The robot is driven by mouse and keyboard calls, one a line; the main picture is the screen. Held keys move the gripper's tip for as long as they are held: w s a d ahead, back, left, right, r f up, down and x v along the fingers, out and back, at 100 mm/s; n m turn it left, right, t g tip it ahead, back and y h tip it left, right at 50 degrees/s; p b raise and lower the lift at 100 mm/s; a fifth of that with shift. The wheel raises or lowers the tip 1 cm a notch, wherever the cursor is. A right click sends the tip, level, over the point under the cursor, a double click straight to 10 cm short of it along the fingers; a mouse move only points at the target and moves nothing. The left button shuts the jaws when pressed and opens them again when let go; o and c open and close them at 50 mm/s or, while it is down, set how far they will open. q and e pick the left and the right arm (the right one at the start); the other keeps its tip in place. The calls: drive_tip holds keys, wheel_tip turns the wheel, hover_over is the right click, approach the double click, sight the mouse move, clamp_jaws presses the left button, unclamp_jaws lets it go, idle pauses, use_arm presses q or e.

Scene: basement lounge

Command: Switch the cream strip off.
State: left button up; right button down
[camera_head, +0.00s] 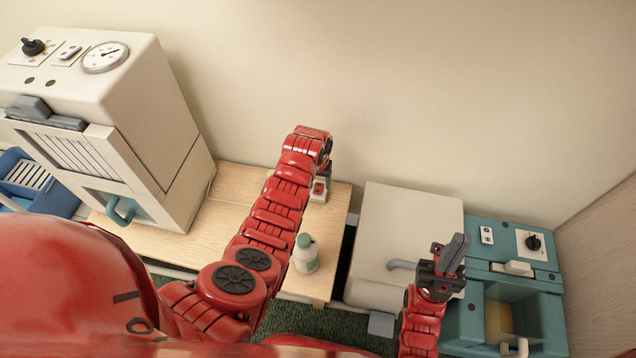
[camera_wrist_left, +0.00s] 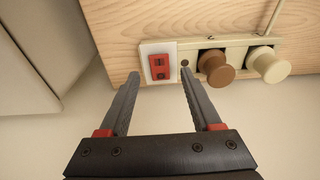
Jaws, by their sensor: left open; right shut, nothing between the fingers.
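The cream strip (camera_wrist_left: 225,56) lies on the wooden table near its edge. It carries a red rocker switch (camera_wrist_left: 159,67) on a white plate at its left end, a brown plug (camera_wrist_left: 216,66) and a cream plug (camera_wrist_left: 268,65). I cannot tell which way the rocker is tipped. In the head view the strip's end with the red switch (camera_head: 319,188) shows just below my left gripper (camera_head: 326,172). In the left wrist view my left gripper (camera_wrist_left: 160,74) is open and empty, its fingertips either side of the switch. My right gripper (camera_head: 455,252) is shut and empty, away to the right.
A large cream machine with a gauge (camera_head: 135,120) stands left. A cream box (camera_head: 405,230) and a teal machine (camera_head: 515,280) stand right, near my right gripper.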

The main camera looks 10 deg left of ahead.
use_arm(q)
wheel_tip(320, 180, up, 15)
drive_tip(key=s+p, duration=0.2)
drive_tip(key=p, duration=0.1)
idle(0.5)
